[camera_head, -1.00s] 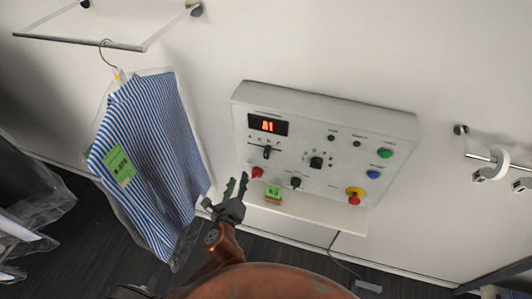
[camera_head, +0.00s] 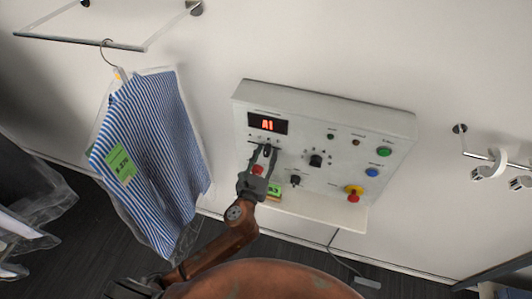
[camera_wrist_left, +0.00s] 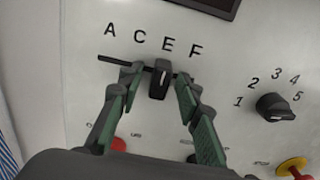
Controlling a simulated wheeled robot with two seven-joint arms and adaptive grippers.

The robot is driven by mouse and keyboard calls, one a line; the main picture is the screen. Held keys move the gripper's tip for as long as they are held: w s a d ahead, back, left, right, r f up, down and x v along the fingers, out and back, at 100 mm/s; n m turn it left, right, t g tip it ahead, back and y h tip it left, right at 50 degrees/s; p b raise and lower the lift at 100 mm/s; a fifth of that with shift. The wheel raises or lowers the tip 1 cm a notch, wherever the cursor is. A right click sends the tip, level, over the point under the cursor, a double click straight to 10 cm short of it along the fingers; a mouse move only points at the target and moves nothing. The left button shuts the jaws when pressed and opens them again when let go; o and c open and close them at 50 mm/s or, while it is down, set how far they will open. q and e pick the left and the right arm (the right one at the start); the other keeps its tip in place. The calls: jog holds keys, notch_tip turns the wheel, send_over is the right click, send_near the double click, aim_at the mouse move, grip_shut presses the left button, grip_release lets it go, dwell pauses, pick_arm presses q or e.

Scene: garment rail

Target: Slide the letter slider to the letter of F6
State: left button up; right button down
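The letter slider is a black knob (camera_wrist_left: 160,80) on a dark slot under the letters A, C, E and F on the control panel (camera_head: 345,110). In the left wrist view the knob appears below E. The red display (camera_head: 267,124) above it reads A1. My left gripper (camera_wrist_left: 158,78) is open, one finger on each side of the knob, with gaps visible between knob and fingers. In the head view my left gripper (camera_head: 264,150) reaches the slider from below and partly covers it. My right gripper is not in view.
A number dial (camera_wrist_left: 274,106) sits right of the slider. Green (camera_head: 384,152) and blue (camera_head: 373,173) buttons and a red-yellow stop button (camera_head: 354,193) are farther right. A red knob (camera_wrist_left: 118,145) lies below the slot. A bagged striped shirt (camera_head: 150,150) hangs at left.

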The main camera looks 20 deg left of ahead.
pick_arm(q)
jog(key=shift+w, duration=0.15)
jog(key=shift+c, duration=0.5)
grip_shut()
jog(key=shift+d, duration=0.1)
